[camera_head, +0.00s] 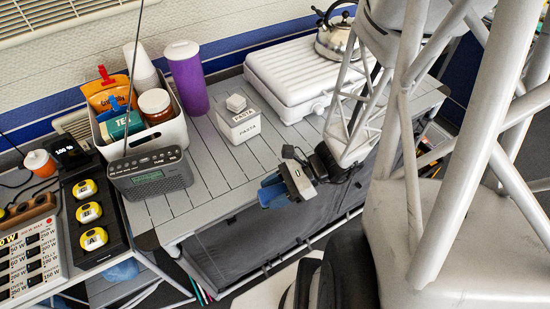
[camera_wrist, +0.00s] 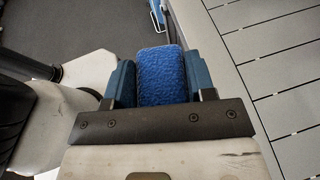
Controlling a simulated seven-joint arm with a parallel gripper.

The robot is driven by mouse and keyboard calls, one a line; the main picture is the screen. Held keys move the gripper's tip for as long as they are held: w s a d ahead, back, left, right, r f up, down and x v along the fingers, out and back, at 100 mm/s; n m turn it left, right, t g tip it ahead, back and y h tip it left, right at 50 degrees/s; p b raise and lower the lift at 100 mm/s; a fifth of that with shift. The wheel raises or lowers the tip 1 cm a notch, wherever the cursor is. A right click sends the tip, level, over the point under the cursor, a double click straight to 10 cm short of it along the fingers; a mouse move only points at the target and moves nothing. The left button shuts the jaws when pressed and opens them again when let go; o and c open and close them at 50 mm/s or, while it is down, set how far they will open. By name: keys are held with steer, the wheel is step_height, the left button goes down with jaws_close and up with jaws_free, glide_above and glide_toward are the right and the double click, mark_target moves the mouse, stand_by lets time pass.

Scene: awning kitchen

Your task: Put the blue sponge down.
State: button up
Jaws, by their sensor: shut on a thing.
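The blue sponge (camera_wrist: 162,76) is between the two fingers of my gripper (camera_wrist: 161,82) in the wrist view. My gripper is shut on it, with a finger against each side. In the head view my gripper (camera_head: 272,190) is at the front edge of the grey slatted table (camera_head: 215,175), and the sponge is hard to tell apart from the blue fingers. In the wrist view the dark floor lies behind the sponge, and the table (camera_wrist: 275,60) is to the right.
Bare slats lie between radio and pasta box.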

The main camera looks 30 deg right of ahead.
steer(key=shift+s+d+r+m+t+h, duration=0.1)
steer(key=shift+s+d+m+t+h, duration=0.2)
steer(key=shift+d, duration=0.5)
steer(key=shift+s+d+f+m+t+y, duration=0.1)
steer(key=shift+d+m+t, duration=0.3)
steer(key=shift+d, duration=0.4)
steer(key=shift+s+d+r+m+t+h, duration=0.1)
steer(key=shift+s+d+m+t+h, duration=0.2)
steer(key=shift+d, duration=0.5)
steer(key=shift+w+t, duration=0.15)
steer(key=shift+t, duration=0.15)
glide_above(275, 159)
steer(key=shift+f, duration=0.75)
steer(key=shift+f, duration=1.75)
steer(key=shift+f, duration=0.1)
steer(key=o, duration=0.9)
